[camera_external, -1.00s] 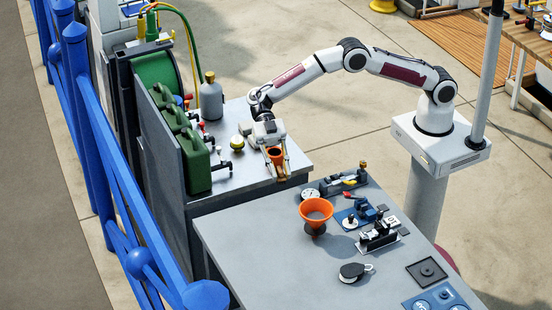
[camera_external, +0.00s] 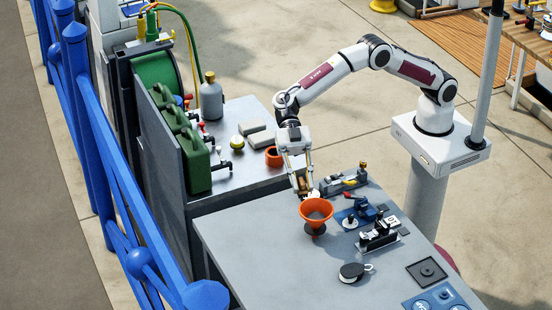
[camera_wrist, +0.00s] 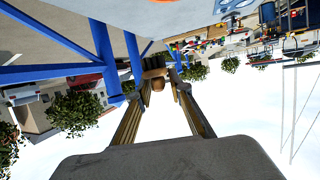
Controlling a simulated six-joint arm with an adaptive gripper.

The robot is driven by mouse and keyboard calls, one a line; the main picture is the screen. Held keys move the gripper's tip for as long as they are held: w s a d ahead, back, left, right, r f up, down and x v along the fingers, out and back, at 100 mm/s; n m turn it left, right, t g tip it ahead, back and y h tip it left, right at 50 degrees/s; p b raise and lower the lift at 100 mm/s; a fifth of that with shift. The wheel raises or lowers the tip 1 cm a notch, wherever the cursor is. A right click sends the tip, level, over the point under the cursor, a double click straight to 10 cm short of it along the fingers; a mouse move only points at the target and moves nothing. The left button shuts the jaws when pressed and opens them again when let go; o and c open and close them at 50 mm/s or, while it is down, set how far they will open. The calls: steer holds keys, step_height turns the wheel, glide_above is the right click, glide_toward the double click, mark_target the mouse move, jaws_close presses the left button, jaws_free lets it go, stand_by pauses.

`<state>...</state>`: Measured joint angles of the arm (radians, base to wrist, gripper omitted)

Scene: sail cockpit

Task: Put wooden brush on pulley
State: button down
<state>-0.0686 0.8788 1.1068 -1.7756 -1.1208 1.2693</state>
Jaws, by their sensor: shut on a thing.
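My gripper (camera_external: 303,187) is shut on the wooden brush (camera_external: 302,184), just above the far left part of the grey table, behind the orange funnel. The brush also shows in the wrist view (camera_wrist: 156,82) between the fingertips, brown and small, with a darker end beyond it. The fingers hide part of it in the external view. The pulley (camera_external: 351,271), black and white with a small metal end, lies flat on the table nearer the camera, to the right of the funnel and apart from my gripper. Nothing rests on the pulley.
An orange funnel (camera_external: 316,212) stands between my gripper and the pulley. A black-and-white device (camera_external: 379,236) and a blue tool (camera_external: 362,208) are to the right. An orange pot (camera_external: 273,156) stands on the metal side bench. The table's front left is clear.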

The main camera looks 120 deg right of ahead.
steer(key=s+a+m+t, duration=0.1)
steer(key=s+a, duration=0.2)
steer(key=a, duration=0.9)
steer(key=t, duration=0.1)
glide_above(354, 270)
steer(key=f, duration=0.1)
steer(key=shift+m+h, duration=0.4)
step_height(354, 270, down, 5)
steer(key=shift+d+f, duration=0.1)
steer(key=shift+f, duration=0.1)
steer(key=shift+f, duration=3.15)
steer(key=shift+f, duration=1.85)
steer(key=shift+f, duration=0.15)
